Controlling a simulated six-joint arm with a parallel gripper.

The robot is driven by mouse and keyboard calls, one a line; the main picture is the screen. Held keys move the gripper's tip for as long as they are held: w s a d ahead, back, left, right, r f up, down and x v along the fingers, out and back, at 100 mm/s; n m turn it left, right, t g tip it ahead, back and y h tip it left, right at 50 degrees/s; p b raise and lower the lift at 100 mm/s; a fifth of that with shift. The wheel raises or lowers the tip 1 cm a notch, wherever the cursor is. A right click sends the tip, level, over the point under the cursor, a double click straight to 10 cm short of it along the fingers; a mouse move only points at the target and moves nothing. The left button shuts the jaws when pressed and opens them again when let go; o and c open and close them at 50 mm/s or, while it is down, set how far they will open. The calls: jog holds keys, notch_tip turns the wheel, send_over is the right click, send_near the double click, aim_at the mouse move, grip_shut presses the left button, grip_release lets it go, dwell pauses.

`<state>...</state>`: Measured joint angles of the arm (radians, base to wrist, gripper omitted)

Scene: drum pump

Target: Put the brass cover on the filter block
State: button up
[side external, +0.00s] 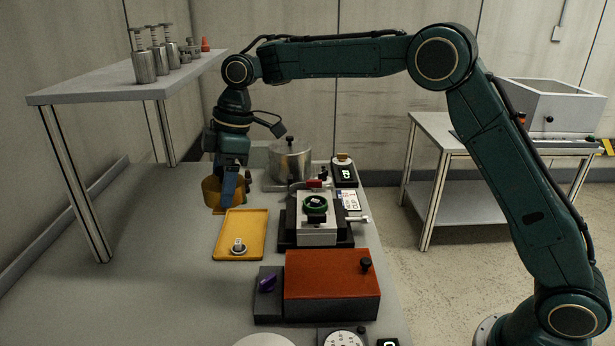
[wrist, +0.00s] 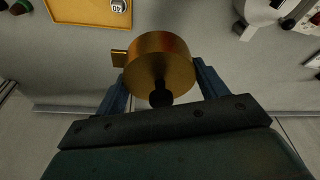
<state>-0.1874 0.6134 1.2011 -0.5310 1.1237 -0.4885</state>
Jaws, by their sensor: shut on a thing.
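The brass cover (side external: 211,192) is a short gold cylinder at the back left of the bench. My gripper (side external: 229,192) is shut on it. In the wrist view the brass cover (wrist: 160,62) sits between the two blue fingers of my gripper (wrist: 162,82), with a dark knob towards the camera and a small tab on its left. The pale block with a dark green ring on top (side external: 317,228), apparently the filter block, stands on a dark base to the right of the cover. The cover is apart from it. Whether the cover touches the bench is unclear.
A yellow tray (side external: 229,249) holding a small metal part (side external: 239,245) lies in front of the cover. A steel pot (side external: 290,162) stands behind the block. A red-topped box (side external: 332,286) is in front of it. A raised shelf (side external: 110,91) with metal cylinders stands left.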

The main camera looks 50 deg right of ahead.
jog(key=d+f, duration=0.3)
jog(key=d, duration=0.9)
send_over(314, 201)
jog(key=f, duration=0.3)
jog(key=shift+s+d, duration=0.1)
jog(key=shift+d, duration=0.1)
jog(key=shift+f, duration=0.15)
jog(key=shift+f, duration=1.25)
jog(key=shift+f, duration=2)
dwell(1.5)
jog(key=o, duration=1.2)
jog(key=shift+o, duration=0.3)
